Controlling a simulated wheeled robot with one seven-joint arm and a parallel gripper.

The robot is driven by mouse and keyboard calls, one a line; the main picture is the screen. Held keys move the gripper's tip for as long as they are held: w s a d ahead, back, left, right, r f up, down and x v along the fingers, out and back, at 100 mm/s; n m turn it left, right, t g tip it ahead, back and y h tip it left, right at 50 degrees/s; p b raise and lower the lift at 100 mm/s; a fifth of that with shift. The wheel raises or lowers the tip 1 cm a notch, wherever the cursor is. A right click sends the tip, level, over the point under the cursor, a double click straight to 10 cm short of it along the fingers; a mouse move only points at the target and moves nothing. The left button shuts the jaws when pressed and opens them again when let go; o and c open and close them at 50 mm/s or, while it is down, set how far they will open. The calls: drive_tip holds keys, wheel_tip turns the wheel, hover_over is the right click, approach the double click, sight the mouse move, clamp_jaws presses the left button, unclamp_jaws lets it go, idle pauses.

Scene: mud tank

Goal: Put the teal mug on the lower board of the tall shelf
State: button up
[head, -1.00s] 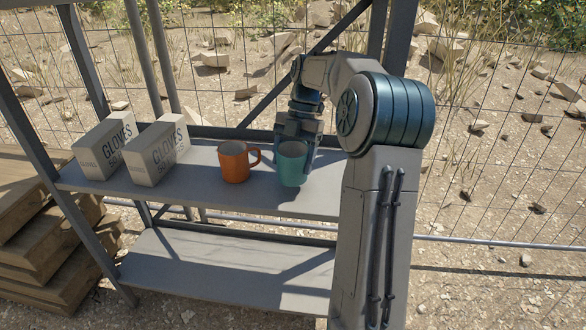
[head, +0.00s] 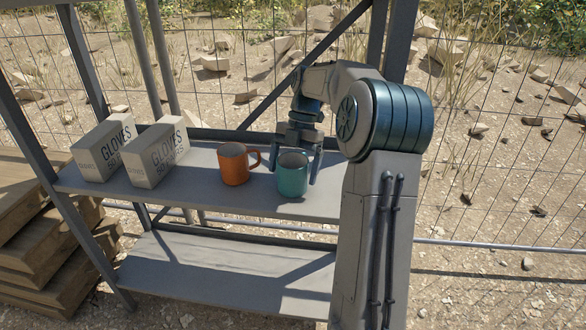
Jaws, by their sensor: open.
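The teal mug (head: 292,178) stands upright on the upper board (head: 215,188) of the grey shelf, toward its right end. My gripper (head: 297,170) points down at the mug with its fingers open. One finger shows at the right side of the mug and the other near its left rear. I cannot tell whether either finger touches it. The mug's handle is not visible. The lower board (head: 220,268) is bare and lies below in sun and shadow. My arm hides the right end of both boards.
An orange mug (head: 233,166) stands close to the left of the teal mug, handle toward it. Two glove boxes (head: 152,158) stand at the upper board's left. A diagonal brace and wire fence are behind. Stacked wooden planks (head: 45,225) lie at the left.

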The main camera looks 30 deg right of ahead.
drive_tip(key=p+v, duration=0.3)
drive_tip(key=v, duration=0.4)
drive_tip(key=s+a+m+h, duration=0.2)
drive_tip(key=s+a+m, duration=0.2)
drive_tip(key=a+m, duration=0.25)
drive_tip(key=s+a+f+m+t, duration=0.1)
drive_tip(key=s+a+f+m, duration=0.1)
drive_tip(key=s+m, duration=0.4)
drive_tip(key=s+a+f+m+t+h, duration=0.1)
drive_tip(key=s+a+f+m, duration=0.2)
drive_tip(key=s+m, duration=0.3)
drive_tip(key=s+a+f+m+t, duration=0.2)
drive_tip(key=s+a+f+m, duration=0.1)
drive_tip(key=s+m, duration=0.3)
drive_tip(key=s+a, duration=0.1)
drive_tip(key=s, duration=0.1)
drive_tip(key=shift+s+a+h, duration=0.3)
drive_tip(key=shift+a+h, duration=0.05)
drive_tip(key=shift+h, duration=0.05)
